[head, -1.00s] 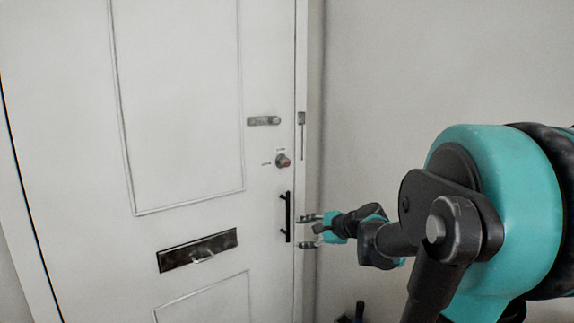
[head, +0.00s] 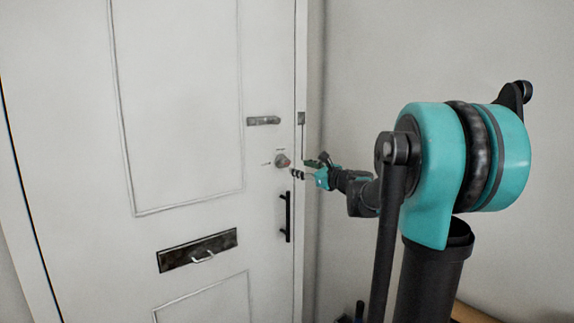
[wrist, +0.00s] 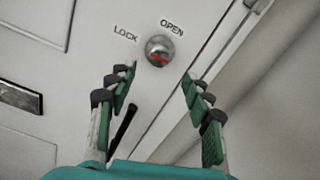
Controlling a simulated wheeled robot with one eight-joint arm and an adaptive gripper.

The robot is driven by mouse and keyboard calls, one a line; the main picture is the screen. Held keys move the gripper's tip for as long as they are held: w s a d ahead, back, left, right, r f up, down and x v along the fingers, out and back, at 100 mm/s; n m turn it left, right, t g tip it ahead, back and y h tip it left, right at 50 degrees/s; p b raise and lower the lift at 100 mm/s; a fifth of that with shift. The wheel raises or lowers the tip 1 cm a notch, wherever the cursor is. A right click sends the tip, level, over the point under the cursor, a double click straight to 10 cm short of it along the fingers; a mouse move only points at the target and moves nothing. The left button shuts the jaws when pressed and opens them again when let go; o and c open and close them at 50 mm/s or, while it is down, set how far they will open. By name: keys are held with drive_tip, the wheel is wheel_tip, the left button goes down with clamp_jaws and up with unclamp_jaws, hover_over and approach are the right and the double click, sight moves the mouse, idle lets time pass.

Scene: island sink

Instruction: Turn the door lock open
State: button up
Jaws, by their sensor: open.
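The door lock (head: 282,160) is a round silver knob with a red mark, on the right side of the white door (head: 190,95). In the wrist view the knob (wrist: 160,50) sits between the words LOCK and OPEN, with its red mark running slightly slanted across it. My gripper (head: 302,168) is open and empty, just right of and slightly below the knob in the head view. In the wrist view its two fingers (wrist: 157,78) spread to either side below the knob, apart from it.
A black bar handle (head: 286,217) is below the lock. A metal latch plate (head: 263,120) is above it, and a mail slot (head: 197,250) is lower left. The door frame and a bare grey wall (head: 400,60) stand close on the right.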

sight(287, 163)
drive_tip(key=x, duration=0.8)
drive_tip(key=shift+w+a, duration=0.3)
drive_tip(key=shift+c, duration=0.2)
clamp_jaws()
